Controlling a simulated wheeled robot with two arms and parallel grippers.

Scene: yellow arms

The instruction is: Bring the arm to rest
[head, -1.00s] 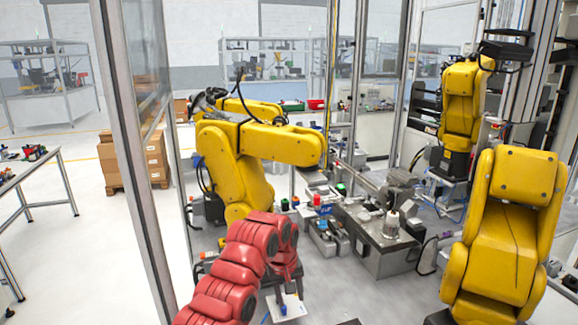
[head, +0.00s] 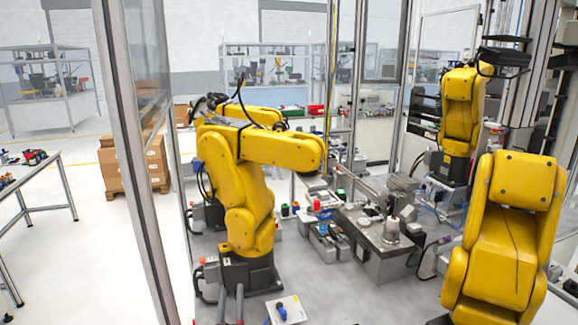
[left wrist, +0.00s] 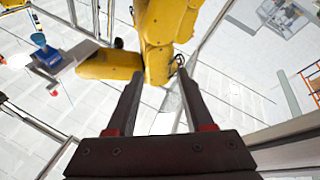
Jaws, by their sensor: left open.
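My left gripper (head: 231,303) shows at the bottom of the head view as two grey fingers pointing up, spread apart. In the left wrist view my left gripper (left wrist: 160,82) is open, with nothing between its fingers; a yellow robot arm (left wrist: 155,45) shows beyond the fingertips. The red links of my left arm are out of the head view. My right gripper is in neither view.
Yellow robot arms stand at the left (head: 245,180) and right (head: 505,220) of the cell. A white plate with a blue part (head: 287,309) lies near the fingers. A metal fixture (head: 385,245) stands mid-cell. A frame post (head: 130,160) is at left.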

